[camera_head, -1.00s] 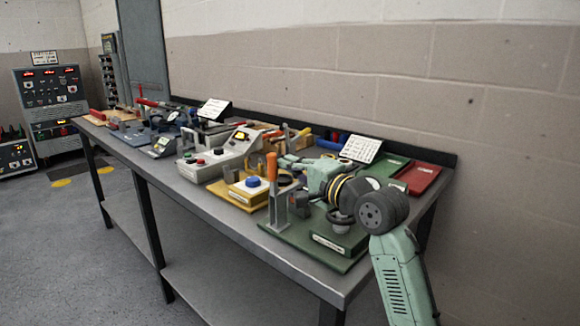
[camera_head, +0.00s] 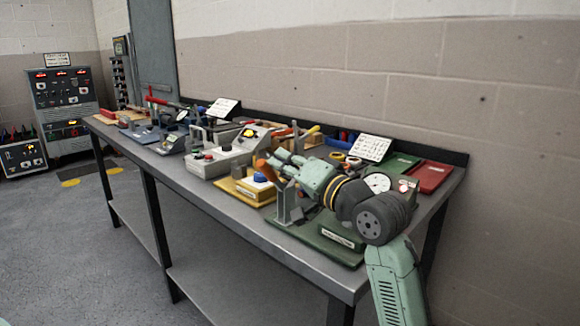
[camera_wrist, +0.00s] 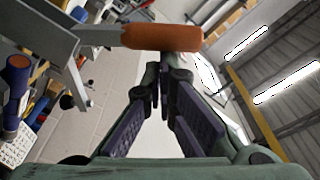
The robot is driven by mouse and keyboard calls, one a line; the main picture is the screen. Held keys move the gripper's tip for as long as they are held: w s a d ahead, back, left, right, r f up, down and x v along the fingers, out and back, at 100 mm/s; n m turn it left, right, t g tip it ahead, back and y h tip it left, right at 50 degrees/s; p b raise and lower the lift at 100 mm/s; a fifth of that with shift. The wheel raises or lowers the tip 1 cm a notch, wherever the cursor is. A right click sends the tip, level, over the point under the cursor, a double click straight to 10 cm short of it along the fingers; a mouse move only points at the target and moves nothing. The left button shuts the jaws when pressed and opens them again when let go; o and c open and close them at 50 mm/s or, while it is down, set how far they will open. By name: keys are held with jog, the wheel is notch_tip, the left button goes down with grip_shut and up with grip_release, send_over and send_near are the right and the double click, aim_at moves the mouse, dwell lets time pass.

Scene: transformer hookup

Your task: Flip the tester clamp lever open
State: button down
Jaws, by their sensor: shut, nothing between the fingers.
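The tester clamp (camera_head: 290,205) is a grey metal bracket on a green base plate (camera_head: 345,257) at the near end of the bench. Its orange lever handle (camera_head: 263,168) leans to the left in the head view, partly behind my gripper. In the wrist view the orange handle (camera_wrist: 162,39) lies crosswise just beyond my fingertips, joined to a grey metal arm at left. My gripper (camera_head: 277,160) is shut and empty, with its fingertips close against the handle. I cannot tell whether they touch it.
A yellow base with a blue button (camera_head: 259,178) stands just left of the clamp. A round gauge (camera_head: 377,183), a white card (camera_head: 370,148) and a red plate (camera_head: 432,176) are behind and right. The bench's front edge and the floor in front are clear.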

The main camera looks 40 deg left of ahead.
jog(key=s+n+b, duration=0.1)
jog(key=n, duration=0.1)
jog(key=s+f+n+b, duration=0.1)
jog(key=n, duration=0.1)
jog(key=s+f+n+g+b, duration=0.1)
jog(key=n, duration=0.1)
jog(key=shift+s+a+n+y+b, duration=0.2)
jog(key=shift+n+y+b, duration=0.1)
jog(key=shift+b, duration=0.1)
jog(key=shift+s+f+b, duration=0.3)
jog(key=shift+s+f, duration=0.05)
notch_tip(320, 180, up, 5)
jog(key=p, duration=0.5)
jog(key=b, duration=0.4)
send_near(267, 174)
jog(key=shift+w+d+r, duration=0.1)
jog(key=shift+d+r, duration=0.05)
jog(key=shift+r, duration=0.55)
jog(key=shift+d+r, duration=0.15)
jog(key=shift+r, duration=0.6)
